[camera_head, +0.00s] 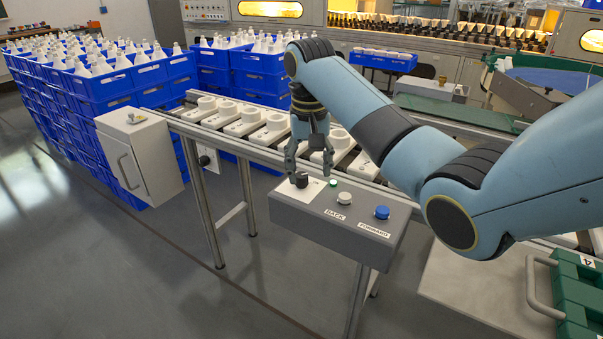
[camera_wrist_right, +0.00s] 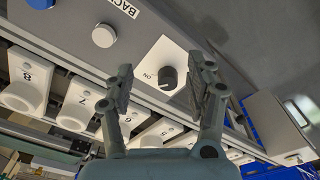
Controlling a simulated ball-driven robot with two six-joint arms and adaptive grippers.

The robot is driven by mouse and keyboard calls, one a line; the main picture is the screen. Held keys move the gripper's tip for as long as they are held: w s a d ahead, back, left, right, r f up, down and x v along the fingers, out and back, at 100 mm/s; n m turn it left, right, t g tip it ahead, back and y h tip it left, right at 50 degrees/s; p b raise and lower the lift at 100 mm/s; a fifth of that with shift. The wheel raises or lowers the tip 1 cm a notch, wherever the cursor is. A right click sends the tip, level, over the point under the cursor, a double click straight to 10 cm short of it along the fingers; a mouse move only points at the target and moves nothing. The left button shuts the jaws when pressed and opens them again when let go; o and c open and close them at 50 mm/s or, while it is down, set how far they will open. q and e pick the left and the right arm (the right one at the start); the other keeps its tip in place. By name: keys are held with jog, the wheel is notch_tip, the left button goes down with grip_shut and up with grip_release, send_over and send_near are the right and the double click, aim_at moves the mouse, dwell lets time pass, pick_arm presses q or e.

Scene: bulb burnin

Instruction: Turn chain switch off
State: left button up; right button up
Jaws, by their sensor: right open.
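The chain switch is a black rotary knob (camera_head: 301,180) on a white plate at the left end of a grey control box (camera_head: 330,217). In the right wrist view the knob (camera_wrist_right: 168,78) sits on its plate with the word ON beside it; which way its pointer faces is not clear. My right gripper (camera_head: 309,170) points down just above the knob, fingers spread. In the right wrist view the open fingers (camera_wrist_right: 163,64) lie on either side of the knob in the picture; I see no contact. My left gripper is out of view.
A small green lamp (camera_head: 333,182), a white BACK button (camera_head: 344,198) and a blue FORWARD button (camera_head: 382,212) are on the same box. Numbered white sockets (camera_head: 233,117) line the chain behind it. A grey cabinet (camera_head: 140,155) stands left; blue crates (camera_head: 105,85) hold bulbs.

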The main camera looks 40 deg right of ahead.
aim_at(302, 175)
jog(key=w+d+r+m, duration=0.2)
jog(key=w+r, duration=0.3)
jog(key=shift+g+y, duration=0.3)
jog(key=f+b, duration=0.2)
jog(key=f, duration=0.8)
jog(key=shift+a, duration=0.2)
jog(key=shift+c, duration=0.2)
grip_shut()
jog(key=shift+r+n+p, duration=0.15)
jog(key=shift+n+p, duration=1.1)
jog(key=shift+n, duration=0.25)
jog(key=n+p, duration=0.1)
jog(key=n, duration=0.1)
jog(key=shift+n+p, duration=0.3)
jog(key=shift+p, duration=0.05)
jog(key=n+p, duration=0.1)
jog(key=n, duration=0.3)
jog(key=shift+n+p, duration=0.65)
jog(key=shift+n, duration=1.75)
jog(key=shift+f, duration=0.2)
